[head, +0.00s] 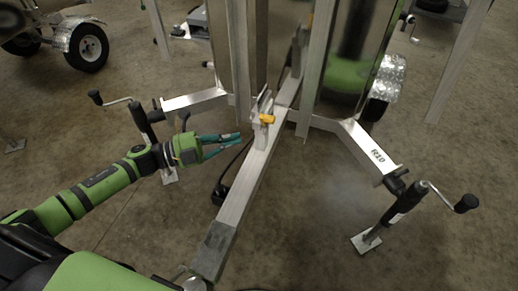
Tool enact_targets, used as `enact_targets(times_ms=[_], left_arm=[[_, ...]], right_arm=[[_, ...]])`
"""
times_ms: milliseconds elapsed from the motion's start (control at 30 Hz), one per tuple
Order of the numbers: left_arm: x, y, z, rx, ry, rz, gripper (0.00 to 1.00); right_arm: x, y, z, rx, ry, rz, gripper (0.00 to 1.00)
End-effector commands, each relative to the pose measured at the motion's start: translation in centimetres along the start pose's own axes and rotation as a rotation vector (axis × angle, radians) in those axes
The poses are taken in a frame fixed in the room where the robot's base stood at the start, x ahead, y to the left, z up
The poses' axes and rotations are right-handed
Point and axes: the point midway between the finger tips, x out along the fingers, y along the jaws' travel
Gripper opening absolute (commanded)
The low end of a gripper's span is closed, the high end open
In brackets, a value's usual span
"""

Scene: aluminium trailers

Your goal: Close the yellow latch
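The yellow latch (267,119) is a small yellow piece on a metal bracket, on top of the trailer's aluminium drawbar (243,187). My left gripper (239,137) has teal fingers and points right, a short way left of the latch and a little lower in the picture. A gap shows between its fingertips and the latch. The fingers lie near each other, and whether a small gap remains between their tips is hard to see. Nothing shows held in them. My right gripper is not in the head view.
Crank jacks stand on both sides, one at the left (143,122) behind my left arm and one at the right (390,210). A black cable and plug (219,192) hang beside the drawbar. Upright aluminium posts (316,70) rise behind the latch. The floor at lower right is clear.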

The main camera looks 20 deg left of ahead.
Motion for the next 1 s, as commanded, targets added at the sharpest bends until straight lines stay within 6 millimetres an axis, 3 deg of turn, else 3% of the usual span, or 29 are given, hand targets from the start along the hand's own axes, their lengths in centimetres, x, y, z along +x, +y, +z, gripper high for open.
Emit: enact_targets(times_ms=[33, 100, 300, 500, 667, 1000], left_arm=[[-0.5, 3.0, 0.1, 0.039, -0.006, -0.038, 0.0], [-1.3, 4.1, 0.3, 0.099, -0.016, -0.078, 0.0], [-3.6, 6.1, 0.7, 0.231, -0.051, -0.145, 0.0], [-4.2, 6.1, 0.9, 0.277, -0.065, -0.16, 0.0], [-2.4, 5.5, 0.9, 0.279, -0.064, -0.163, 0.0], [4.8, 4.2, 1.3, 0.277, -0.064, -0.164, 0.0]], right_arm=[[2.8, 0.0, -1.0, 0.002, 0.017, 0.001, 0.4], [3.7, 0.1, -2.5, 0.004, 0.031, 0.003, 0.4], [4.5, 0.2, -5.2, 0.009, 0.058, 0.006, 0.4], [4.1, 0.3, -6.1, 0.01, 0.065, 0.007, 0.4], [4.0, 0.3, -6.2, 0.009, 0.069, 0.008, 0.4], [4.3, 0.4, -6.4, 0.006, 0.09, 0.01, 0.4]])
